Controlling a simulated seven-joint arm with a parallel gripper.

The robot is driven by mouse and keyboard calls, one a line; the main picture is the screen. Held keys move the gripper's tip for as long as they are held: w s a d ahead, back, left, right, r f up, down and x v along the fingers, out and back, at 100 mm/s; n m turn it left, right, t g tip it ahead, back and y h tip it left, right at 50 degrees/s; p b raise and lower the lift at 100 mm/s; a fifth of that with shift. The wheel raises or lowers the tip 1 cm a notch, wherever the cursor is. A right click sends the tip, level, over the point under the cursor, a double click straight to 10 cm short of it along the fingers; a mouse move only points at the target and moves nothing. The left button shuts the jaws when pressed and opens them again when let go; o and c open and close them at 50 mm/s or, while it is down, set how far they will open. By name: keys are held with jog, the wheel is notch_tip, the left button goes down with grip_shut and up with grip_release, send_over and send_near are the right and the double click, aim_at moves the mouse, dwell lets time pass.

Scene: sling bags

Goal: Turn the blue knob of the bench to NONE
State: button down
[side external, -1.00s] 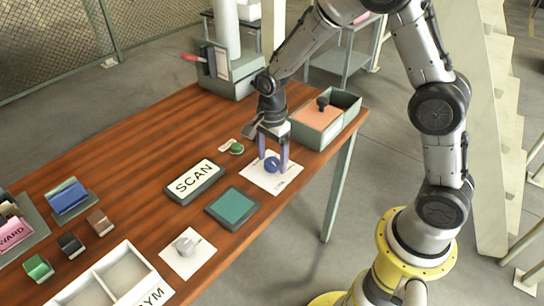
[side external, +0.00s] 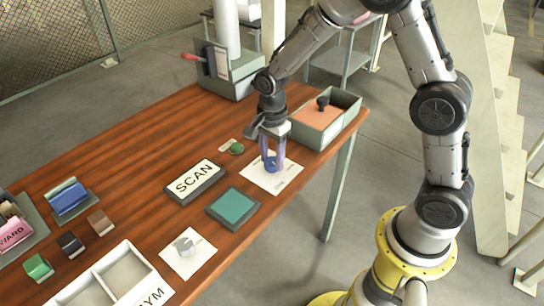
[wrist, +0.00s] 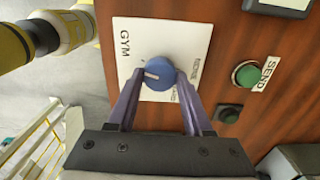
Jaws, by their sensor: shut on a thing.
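The blue knob (wrist: 158,73) stands on a white plate (wrist: 205,42) on the wooden bench. It is also in the side view (side external: 271,164). A pale pointer mark on the knob points left and slightly down in the wrist view, on the side where the plate reads GYM. Smaller lettering at the plate's right is partly hidden by a finger and I cannot read it fully. My gripper (wrist: 159,75) is shut on the knob, one purple finger on each side; it comes from above in the side view (side external: 272,161).
A green button (wrist: 247,75) marked SEND sits close to the plate. The SCAN block (side external: 194,181), a teal pad (side external: 233,208) and a grey knob (side external: 185,245) on its own white plate lie nearby. An open tray (side external: 350,103) with a stamp stands at the bench corner.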

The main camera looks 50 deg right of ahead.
jog(key=n, duration=0.5)
jog(key=shift+r+n, duration=0.1)
jog(key=shift+n, duration=0.2)
jog(key=n, duration=0.4)
jog(key=shift+n, duration=0.3)
jog(key=n, duration=0.5)
jog(key=shift+w, duration=0.1)
jog(key=n, duration=1)
jog(key=shift+a, duration=0.1)
jog(key=n, duration=0.9)
jog(key=shift+n, duration=2.4)
